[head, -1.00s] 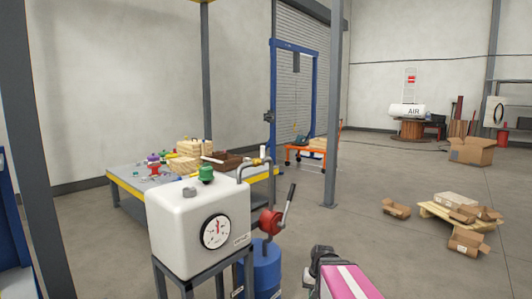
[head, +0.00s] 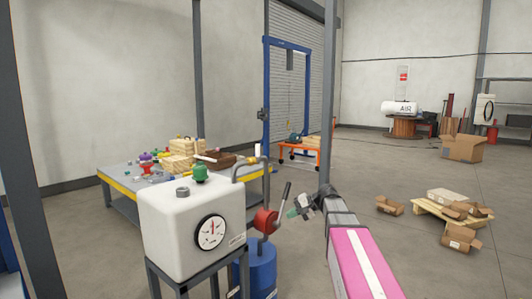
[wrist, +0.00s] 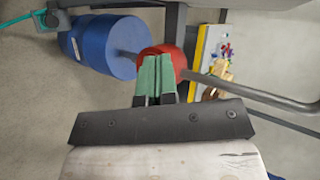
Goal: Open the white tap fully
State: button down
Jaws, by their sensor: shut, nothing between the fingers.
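A brass fitting (head: 247,160) sits on the grey bent pipe at the right of the white tank (head: 165,235). A small pale bar (head: 206,158) shows to its left; I cannot tell whether it is the white tap's handle. My gripper (head: 291,212) is shut and empty, to the right of the red pump (head: 265,221). In the wrist view its green fingers (wrist: 155,65) are closed together in front of the red pump body (wrist: 170,60). No clear white tap shows in the wrist view.
The red pump has a raised grey lever (head: 281,203) near my gripper and stands on a blue drum (head: 262,265). The pipe (head: 267,185) rises beside it. A cluttered table (head: 120,190) stands behind the tank. Open floor with boxes lies to the right.

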jog(key=w+d+r+y, duration=0.1)
jog(key=w+r+y, duration=0.1)
jog(key=r, duration=0.6)
jog(key=w+d+r+n+y, duration=0.1)
jog(key=w+r+y, duration=0.1)
jog(key=r, duration=0.6)
jog(key=w+d+r+y, duration=0.1)
jog(key=r+y, duration=0.1)
jog(key=r, duration=0.7)
jog(key=shift+w+d+n+y, duration=0.3)
jog(key=shift+w+n, duration=0.1)
jog(key=shift+r, duration=0.1)
jog(key=w+a, duration=0.1)
jog(key=a, duration=1.3)
jog(key=shift+w, duration=0.35)
